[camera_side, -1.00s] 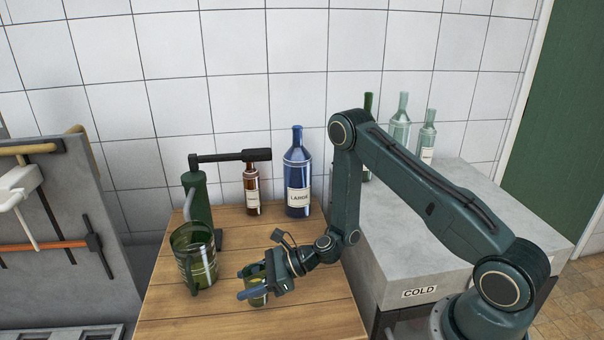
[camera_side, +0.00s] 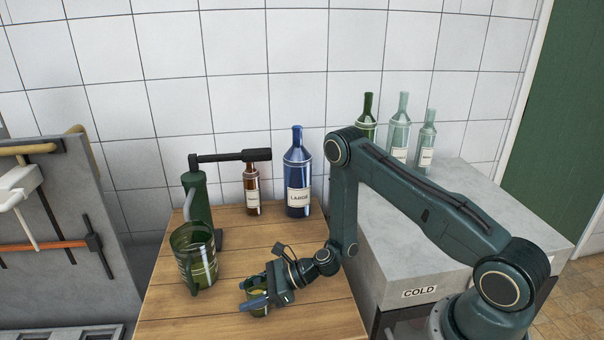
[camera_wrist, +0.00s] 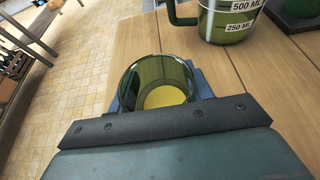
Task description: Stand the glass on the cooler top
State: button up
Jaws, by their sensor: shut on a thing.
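A small green glass (camera_side: 256,306) with yellowish content or base is near the front of the wooden table. My gripper (camera_side: 256,300) is shut on it, with blue fingers on both sides. In the wrist view the glass (camera_wrist: 158,84) sits between the fingers, its rim toward the camera, its lower part hidden by the gripper body. Whether it touches the table is hard to tell. The cooler (camera_side: 415,262) is the grey block marked COLD at the right. Its top has free grey surface, partly hidden behind my arm.
A green measuring jug (camera_side: 196,262) stands left of the gripper; it also shows in the wrist view (camera_wrist: 228,20). Behind it are a green corking device (camera_side: 198,200), a brown bottle (camera_side: 252,190) and a blue bottle (camera_side: 298,180). Three bottles (camera_side: 399,130) stand at the cooler's back.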

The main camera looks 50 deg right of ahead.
jog(key=o, duration=1.2)
jog(key=shift+r, duration=0.15)
jog(key=shift+v, duration=6)
